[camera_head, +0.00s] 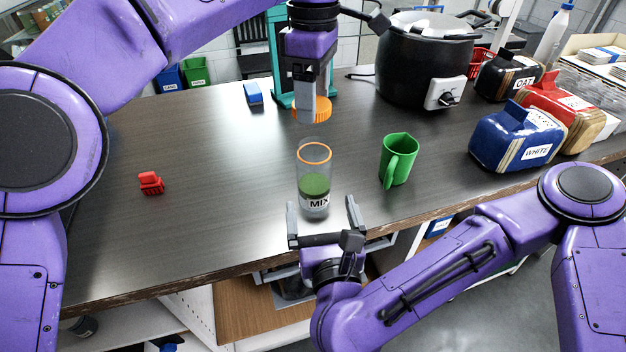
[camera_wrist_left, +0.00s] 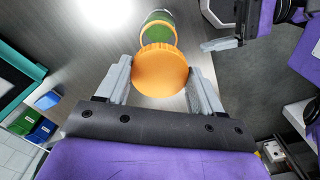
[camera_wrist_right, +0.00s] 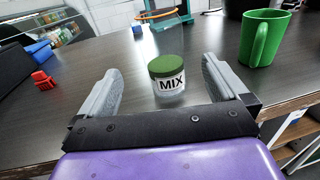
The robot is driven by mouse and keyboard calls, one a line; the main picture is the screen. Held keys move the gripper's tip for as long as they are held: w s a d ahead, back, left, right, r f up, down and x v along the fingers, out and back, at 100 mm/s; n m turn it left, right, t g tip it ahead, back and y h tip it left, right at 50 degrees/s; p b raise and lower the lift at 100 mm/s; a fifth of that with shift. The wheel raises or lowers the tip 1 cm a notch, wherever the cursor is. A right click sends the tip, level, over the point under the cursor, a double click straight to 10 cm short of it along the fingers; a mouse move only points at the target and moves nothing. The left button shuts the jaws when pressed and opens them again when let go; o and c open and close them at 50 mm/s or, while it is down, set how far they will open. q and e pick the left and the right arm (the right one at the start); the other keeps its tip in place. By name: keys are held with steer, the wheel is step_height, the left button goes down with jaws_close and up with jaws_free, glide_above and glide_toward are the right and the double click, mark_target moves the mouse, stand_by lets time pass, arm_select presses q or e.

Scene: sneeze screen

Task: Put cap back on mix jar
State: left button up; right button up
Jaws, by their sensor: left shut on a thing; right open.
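The mix jar (camera_head: 314,196) stands upright on the table, clear-walled with an orange rim, green contents and a MIX label. It also shows in the left wrist view (camera_wrist_left: 158,20) and the right wrist view (camera_wrist_right: 168,82). My left gripper (camera_head: 304,112) is shut on the orange cap (camera_head: 322,108), holding it above the table, behind the jar in the head view. The cap fills the space between the fingers in the left wrist view (camera_wrist_left: 160,70). My right gripper (camera_head: 325,222) is open at the table's front edge, its fingers on either side of the jar's near side, apparently without gripping it.
A green measuring cup (camera_head: 397,160) stands right of the jar. A black cooker (camera_head: 420,65) and labelled bags (camera_head: 515,138) are further right. A small red object (camera_head: 151,183) lies left, and a blue block (camera_head: 253,93) lies behind.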

arm_select(q)
steer(key=shift+d, duration=0.15)
arm_select(e)
steer(key=shift+w+d, duration=0.1)
steer(key=shift+w, duration=0.05)
arm_select(q)
steer(key=shift+w+f, duration=0.1)
steer(key=shift+w, duration=0.05)
arm_select(e)
steer(key=w, duration=0.4)
steer(key=w+a, duration=0.1)
steer(key=w, duration=0.7)
steer(key=shift+a, duration=0.35)
steer(key=shift+s, duration=0.1)
steer(key=c, duration=1.4)
arm_select(q)
glide_above(316, 145)
steer(key=shift+f, duration=2.5)
steer(key=shift+f, duration=0.85)
steer(key=shift+f, duration=0.55)
